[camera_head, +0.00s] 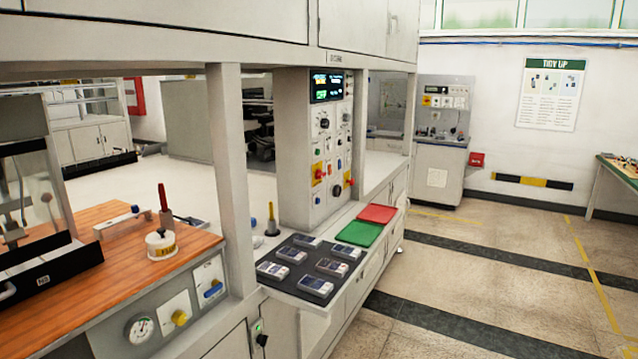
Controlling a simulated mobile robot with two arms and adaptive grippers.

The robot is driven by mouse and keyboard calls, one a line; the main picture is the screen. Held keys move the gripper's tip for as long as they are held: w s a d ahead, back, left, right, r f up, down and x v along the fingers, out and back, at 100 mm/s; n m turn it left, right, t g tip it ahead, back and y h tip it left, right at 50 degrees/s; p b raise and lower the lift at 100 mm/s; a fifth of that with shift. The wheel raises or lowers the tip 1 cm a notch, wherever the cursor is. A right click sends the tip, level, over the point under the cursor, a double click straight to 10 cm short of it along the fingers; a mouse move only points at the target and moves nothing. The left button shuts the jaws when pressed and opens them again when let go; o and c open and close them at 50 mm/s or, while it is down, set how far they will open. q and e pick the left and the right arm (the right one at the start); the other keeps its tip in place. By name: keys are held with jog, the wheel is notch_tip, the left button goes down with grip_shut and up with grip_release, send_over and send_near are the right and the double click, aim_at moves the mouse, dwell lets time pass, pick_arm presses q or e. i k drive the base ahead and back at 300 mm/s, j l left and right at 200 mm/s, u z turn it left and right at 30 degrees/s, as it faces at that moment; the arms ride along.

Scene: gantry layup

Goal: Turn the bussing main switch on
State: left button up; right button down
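A tall grey control panel (312,205) stands mid-view with lit displays (327,86), knobs and buttons. A small black switch (261,339) with a green light sits on the bench front at the lower middle. A farther cabinet (436,172) carries another red-and-yellow switch (426,101). The labels are too small to read, so I cannot tell which is the bussing main switch or its position. Neither of my grippers is in view.
A dark tray (297,286) with several small devices, a green mat (359,233) and a red mat (377,213) lie on the shelf before the panel. A wooden-topped bench (105,275) with a gauge is at left. The floor at right is clear.

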aim_at(319, 174)
jog(key=i+l+u, duration=0.2)
jog(key=u, duration=0.3)
jog(key=i+l+u, duration=0.15)
jog(key=l+u, duration=0.2)
jog(key=u, duration=0.15)
jog(key=i+l+u, duration=0.1)
jog(key=l+u, duration=0.65)
jog(key=u, duration=0.2)
